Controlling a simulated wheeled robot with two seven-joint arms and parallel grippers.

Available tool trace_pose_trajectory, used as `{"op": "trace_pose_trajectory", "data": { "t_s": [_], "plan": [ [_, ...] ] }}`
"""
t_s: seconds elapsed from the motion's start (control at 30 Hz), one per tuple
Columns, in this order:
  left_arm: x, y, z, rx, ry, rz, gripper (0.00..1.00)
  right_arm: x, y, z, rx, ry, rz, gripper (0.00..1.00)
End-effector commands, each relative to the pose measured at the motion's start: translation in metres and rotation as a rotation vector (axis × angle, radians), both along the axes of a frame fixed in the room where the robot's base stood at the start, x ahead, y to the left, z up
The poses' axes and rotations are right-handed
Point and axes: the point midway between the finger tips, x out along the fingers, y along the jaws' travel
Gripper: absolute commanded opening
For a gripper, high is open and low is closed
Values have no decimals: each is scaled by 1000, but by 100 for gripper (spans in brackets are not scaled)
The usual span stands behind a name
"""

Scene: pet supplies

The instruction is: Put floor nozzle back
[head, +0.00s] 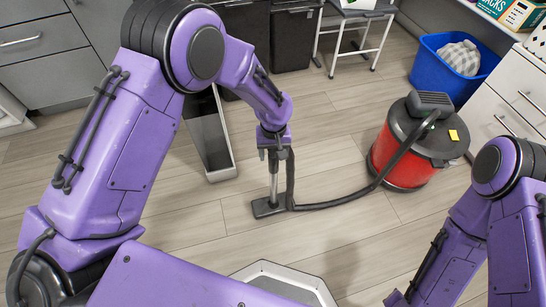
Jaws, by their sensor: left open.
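The floor nozzle (266,208) is a flat dark grey piece resting on the wood floor near the middle of the head view. A metal tube (274,187) stands upright from it. A black hose (345,199) runs from beside the tube to the red and black vacuum cleaner (404,160) on the right. My left gripper (274,152) points down at the top of the tube and is open. It hides the tube's upper end, and I cannot tell whether the fingers touch it. My right arm shows at the right edge, but its gripper is out of view.
A tall open grey container (210,150) stands just left of the nozzle. A blue bin (446,85) with a checked cloth stands behind the vacuum cleaner. White drawers (505,105) stand at the right and grey cabinets at the back. The floor between is mostly clear.

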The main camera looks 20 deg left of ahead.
Motion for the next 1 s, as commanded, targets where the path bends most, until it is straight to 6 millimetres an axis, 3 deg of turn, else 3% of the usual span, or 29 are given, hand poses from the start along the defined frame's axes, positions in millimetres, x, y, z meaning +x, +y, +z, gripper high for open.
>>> {"op": "trace_pose_trajectory", "data": {
  "t_s": [0.03, 0.1, 0.3, 1.0],
  "plan": [
    [1, 0, 21, 0, -3, 0, 63, 0, 0, 12, 0, 0, 0, 0],
    [1, 0, 38, 0, -2, 1, 63, 0, 0, 18, 0, 0, 0, 0],
    [1, 0, 69, 0, 0, 0, 63, 0, 0, 27, 0, 0, 0, 0],
    [1, 0, 73, 0, 1, 0, 63, 0, 0, 27, 0, 0, 0, 0]
  ]
}}
